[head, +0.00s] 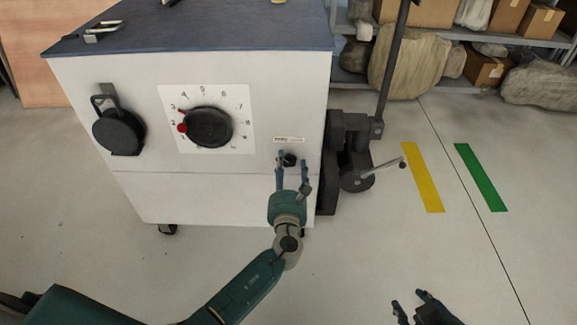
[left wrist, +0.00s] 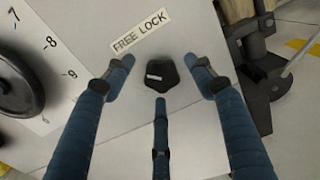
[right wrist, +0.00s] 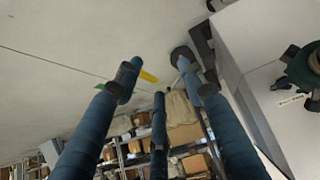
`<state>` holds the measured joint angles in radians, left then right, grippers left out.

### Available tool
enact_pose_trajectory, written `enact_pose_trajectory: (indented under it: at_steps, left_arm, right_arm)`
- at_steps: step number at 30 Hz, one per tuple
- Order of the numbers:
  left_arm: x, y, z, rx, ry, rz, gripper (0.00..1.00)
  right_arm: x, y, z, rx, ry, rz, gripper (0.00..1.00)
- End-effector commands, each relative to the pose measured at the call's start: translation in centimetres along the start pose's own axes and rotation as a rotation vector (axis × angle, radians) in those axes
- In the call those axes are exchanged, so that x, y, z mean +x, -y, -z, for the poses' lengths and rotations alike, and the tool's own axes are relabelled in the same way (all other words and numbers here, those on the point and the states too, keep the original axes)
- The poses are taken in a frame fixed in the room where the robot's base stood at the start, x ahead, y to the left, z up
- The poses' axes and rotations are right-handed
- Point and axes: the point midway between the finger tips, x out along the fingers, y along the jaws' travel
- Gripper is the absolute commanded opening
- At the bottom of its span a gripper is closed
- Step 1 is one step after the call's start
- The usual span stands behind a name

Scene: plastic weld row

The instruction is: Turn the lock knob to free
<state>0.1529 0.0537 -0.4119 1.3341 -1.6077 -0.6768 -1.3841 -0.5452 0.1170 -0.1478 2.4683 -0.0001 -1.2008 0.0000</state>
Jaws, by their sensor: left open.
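The lock knob (head: 289,160) is a small black knob on the white front panel of the cabinet, at its right side. In the left wrist view the knob (left wrist: 162,74) has a white mark on its face, and a label (left wrist: 139,33) reading FREE LOCK sits above it. My left gripper (head: 291,162) is open, with its fingers spread to both sides of the knob; whether they touch it is not clear, but gaps show in the left wrist view. My right gripper (head: 415,298) is away from the cabinet, low in the head view, open and empty.
A large black dial (head: 209,127) with a numbered scale and red marker is left of the knob. A black round handle (head: 118,132) is further left. A dark stand (head: 349,140) is close to the cabinet's right side.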

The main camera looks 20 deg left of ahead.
Motion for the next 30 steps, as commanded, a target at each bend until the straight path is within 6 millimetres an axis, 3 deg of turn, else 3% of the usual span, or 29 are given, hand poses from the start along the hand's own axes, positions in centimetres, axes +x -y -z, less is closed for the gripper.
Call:
enact_pose_trajectory:
  at_steps: [6, 14, 15, 21, 22, 30]
  left_arm:
    - [1.2, 0.0, 0.0, -0.001, 0.000, -0.001, 0.55]
    - [1.3, 0.0, 0.0, -0.001, -0.001, 0.000, 0.55]
    - [1.3, 0.0, 0.0, -0.001, -0.001, 0.000, 0.53]
    - [1.3, 0.0, 0.0, -0.001, 0.000, 0.000, 0.13]
    - [1.3, 0.0, 0.0, -0.001, 0.000, 0.000, 0.10]
    - [1.4, 0.0, -0.2, -0.006, 0.004, -0.001, 0.10]
  right_arm:
    - [0.3, 0.2, 1.7, -0.001, -0.068, 0.004, 0.40]
    - [0.2, 0.2, 2.0, -0.001, -0.076, 0.004, 0.40]
    - [0.2, 0.2, 2.0, -0.001, -0.076, 0.004, 0.40]
    - [0.2, 0.2, 1.9, -0.001, -0.075, 0.004, 0.40]
    - [0.2, 0.2, 1.9, -0.001, -0.075, 0.004, 0.40]
    - [0.3, 0.2, 1.9, -0.002, -0.076, 0.004, 0.40]
